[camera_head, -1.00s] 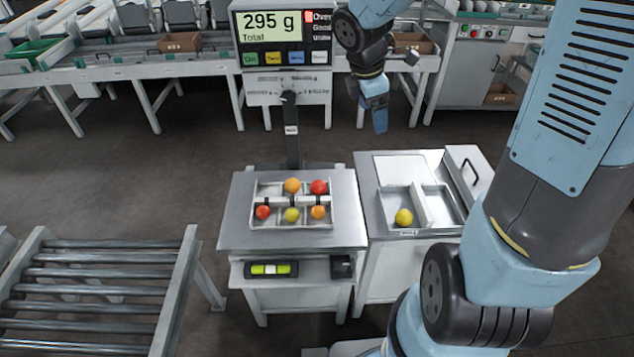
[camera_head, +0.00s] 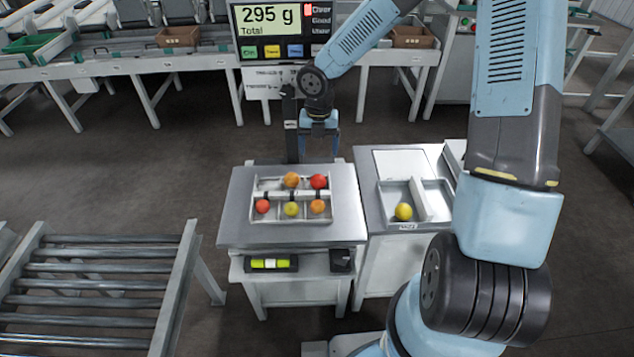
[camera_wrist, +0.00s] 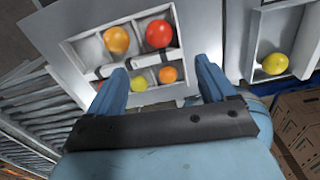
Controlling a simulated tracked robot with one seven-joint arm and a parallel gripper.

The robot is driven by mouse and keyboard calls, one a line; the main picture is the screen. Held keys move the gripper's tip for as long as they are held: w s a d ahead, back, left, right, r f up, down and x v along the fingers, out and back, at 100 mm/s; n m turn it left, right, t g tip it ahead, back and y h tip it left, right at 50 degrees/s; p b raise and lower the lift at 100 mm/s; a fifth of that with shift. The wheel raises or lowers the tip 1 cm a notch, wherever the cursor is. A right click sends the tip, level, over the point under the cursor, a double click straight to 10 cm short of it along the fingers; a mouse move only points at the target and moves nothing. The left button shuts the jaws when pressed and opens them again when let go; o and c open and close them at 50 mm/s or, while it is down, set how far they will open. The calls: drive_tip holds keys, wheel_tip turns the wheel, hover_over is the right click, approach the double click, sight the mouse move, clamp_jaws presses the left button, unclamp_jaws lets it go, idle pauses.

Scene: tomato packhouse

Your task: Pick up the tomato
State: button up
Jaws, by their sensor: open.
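A compartment tray (camera_head: 254,190) on the scale table holds several tomatoes. In its back row are an orange tomato (camera_head: 291,180) and a red tomato (camera_head: 319,181). In its front row are a smaller red tomato (camera_head: 262,206), a yellow-green tomato (camera_head: 291,209) and another orange tomato (camera_head: 317,206). A yellow tomato (camera_head: 404,211) lies in the bin at right. My gripper (camera_head: 320,142) is open and empty, above and behind the tray. In the wrist view my gripper (camera_wrist: 163,75) frames the front-row orange and yellow-green tomatoes; a finger mostly hides the front-left red one.
The display (camera_head: 270,25) reads 295 g and stands on a post (camera_head: 291,140) behind the tray, close to my gripper. The divided bin (camera_head: 440,190) is on the adjoining table. A roller conveyor (camera_head: 100,280) is at left. The air above the tray is clear.

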sight(318, 177)
wheel_tip(318, 177, down, 13)
drive_tip(key=shift+w+f, duration=0.1)
drive_tip(key=shift+f, duration=0.05)
idle(0.6)
drive_tip(key=shift+c, duration=0.4)
drive_tip(key=c, duration=0.8)
